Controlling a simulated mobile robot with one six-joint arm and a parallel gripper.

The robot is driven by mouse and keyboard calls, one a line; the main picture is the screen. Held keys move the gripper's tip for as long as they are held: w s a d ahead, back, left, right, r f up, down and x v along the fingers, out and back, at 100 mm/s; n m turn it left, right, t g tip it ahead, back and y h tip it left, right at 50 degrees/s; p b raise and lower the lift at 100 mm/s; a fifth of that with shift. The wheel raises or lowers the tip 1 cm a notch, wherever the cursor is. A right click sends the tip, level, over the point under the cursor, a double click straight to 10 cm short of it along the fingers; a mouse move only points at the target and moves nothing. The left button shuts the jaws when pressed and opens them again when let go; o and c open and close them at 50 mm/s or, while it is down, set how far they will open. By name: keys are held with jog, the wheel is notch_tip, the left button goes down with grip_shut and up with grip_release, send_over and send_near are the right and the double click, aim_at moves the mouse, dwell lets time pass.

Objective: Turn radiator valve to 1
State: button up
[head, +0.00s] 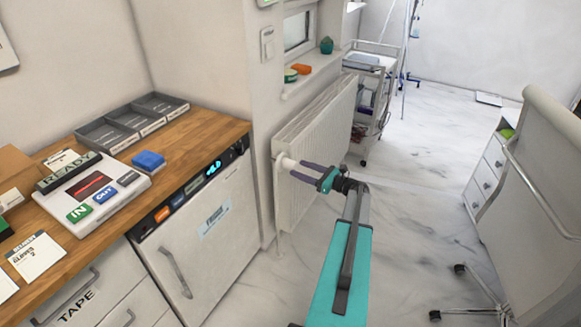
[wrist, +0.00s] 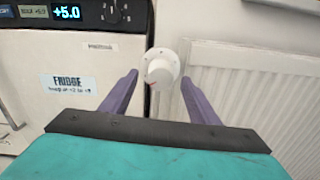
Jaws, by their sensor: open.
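The radiator valve (head: 284,162) is a white round knob at the near end of the white radiator (head: 315,140). In the wrist view the valve (wrist: 161,68) shows face-on near the top middle, with a small red mark low on its face. The numbers on it are too small to read. My gripper (head: 297,169) has purple fingers and is open, pointing at the valve. In the wrist view its fingertips (wrist: 160,78) stand left and right of the knob with gaps on both sides. I cannot tell if the tips reach past its face.
A white fridge (head: 200,225) with a +5.0 display stands left of the valve under a wooden counter (head: 215,128). A windowsill (head: 310,80) with small items is above the radiator. A trolley (head: 372,100) stands beyond.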

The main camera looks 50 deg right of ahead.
aim_at(295, 167)
jog(key=shift+p+x, duration=0.3)
jog(key=shift+x, duration=2.05)
jog(key=c, duration=1)
jog(key=shift+o, duration=0.2)
jog(key=shift+a, duration=0.6)
jog(key=shift+d+f, duration=0.1)
jog(key=shift+d, duration=0.35)
jog(key=shift+c, duration=0.4)
